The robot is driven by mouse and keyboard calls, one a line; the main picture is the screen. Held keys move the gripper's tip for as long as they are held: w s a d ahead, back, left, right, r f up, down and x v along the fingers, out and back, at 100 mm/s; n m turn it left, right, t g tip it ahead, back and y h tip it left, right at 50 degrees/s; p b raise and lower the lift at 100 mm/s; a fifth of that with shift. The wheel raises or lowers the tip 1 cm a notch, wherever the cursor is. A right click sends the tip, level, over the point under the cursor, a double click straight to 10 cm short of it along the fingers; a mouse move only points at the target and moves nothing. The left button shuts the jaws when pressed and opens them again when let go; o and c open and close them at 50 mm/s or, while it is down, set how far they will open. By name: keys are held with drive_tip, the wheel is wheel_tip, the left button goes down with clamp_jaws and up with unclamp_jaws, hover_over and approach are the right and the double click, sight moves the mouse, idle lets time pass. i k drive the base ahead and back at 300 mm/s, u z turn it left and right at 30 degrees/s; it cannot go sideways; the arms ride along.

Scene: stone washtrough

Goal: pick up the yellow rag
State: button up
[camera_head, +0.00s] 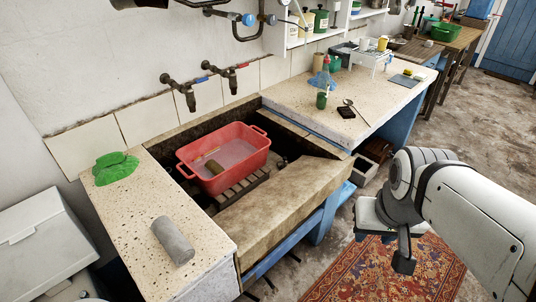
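I cannot make out a yellow rag for certain. A small yellow item (382,43), perhaps a cup, is on the white wire rack (364,57) on the far counter. A crumpled green cloth (116,168) lies at the back of the near left counter. My gripper (392,248) hangs at the right, in front of the trough and over the patterned rug, apart from all these things. One dark finger shows, but its opening is not clear. Nothing visible is held.
A red tub (252,171) with a brownish object in it sits in the stone trough (285,203). A grey cylinder (172,240) lies on the left counter (125,212). A green bottle (322,98) stands on the far counter. Taps (180,90) jut from the wall.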

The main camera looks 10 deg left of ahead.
sight(212, 165)
drive_tip(key=z, duration=0.5)
drive_tip(key=k, duration=0.7)
drive_tip(key=u, duration=1.2)
drive_tip(key=i, duration=0.95)
drive_tip(key=u, duration=2.65)
